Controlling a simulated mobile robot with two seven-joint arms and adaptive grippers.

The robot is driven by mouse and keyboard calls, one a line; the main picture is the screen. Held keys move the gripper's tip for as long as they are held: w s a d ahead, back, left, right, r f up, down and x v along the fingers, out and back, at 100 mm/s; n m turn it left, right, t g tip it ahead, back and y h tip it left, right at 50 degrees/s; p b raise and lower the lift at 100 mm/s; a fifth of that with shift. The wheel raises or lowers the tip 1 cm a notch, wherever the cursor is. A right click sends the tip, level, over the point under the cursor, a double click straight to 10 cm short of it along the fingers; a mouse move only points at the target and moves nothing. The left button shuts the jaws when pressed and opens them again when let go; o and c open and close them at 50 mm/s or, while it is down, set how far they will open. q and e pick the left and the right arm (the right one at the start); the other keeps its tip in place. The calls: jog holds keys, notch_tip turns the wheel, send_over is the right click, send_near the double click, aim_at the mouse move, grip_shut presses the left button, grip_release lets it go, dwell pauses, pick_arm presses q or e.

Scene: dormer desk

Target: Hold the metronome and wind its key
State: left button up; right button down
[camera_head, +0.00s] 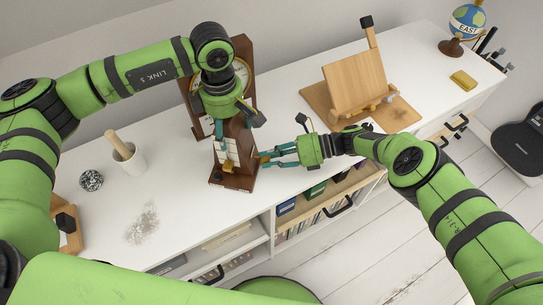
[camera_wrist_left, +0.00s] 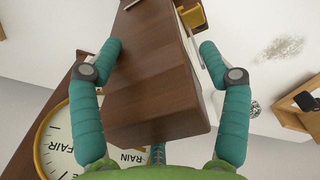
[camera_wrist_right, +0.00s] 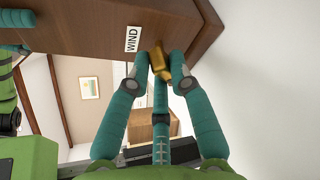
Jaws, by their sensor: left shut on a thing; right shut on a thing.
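The brown wooden metronome (camera_head: 236,178) stands on the white desk. In the left wrist view its wooden body (camera_wrist_left: 150,75) lies between the two teal fingers of my left gripper (camera_wrist_left: 157,52), which is shut on it from above. My right gripper (camera_head: 268,158) reaches in from the right and is shut on the brass key (camera_wrist_right: 158,62) on the metronome's side. A white "WIND" label (camera_wrist_right: 133,39) is beside the key in the right wrist view. The left fingers partly cover the metronome's upper part in the head view.
A clock or barometer in a wooden case (camera_head: 242,70) stands behind the metronome. A white cup with a pestle (camera_head: 128,158) and a mesh ball (camera_head: 91,180) are to the left. A wooden easel (camera_head: 355,82), a small globe (camera_head: 467,20) and a brass block (camera_head: 463,80) are to the right.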

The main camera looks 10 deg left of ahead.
jog(key=shift+s+a, duration=0.15)
jog(key=shift+s, duration=0.2)
jog(key=c, duration=1.1)
grip_release()
jog(key=shift+w, duration=0.1)
jog(key=shift+w, duration=0.1)
jog(key=shift+w+d+r, duration=0.1)
jog(key=shift+d, duration=0.35)
jog(key=v, duration=1.1)
jog(key=shift+d, duration=0.15)
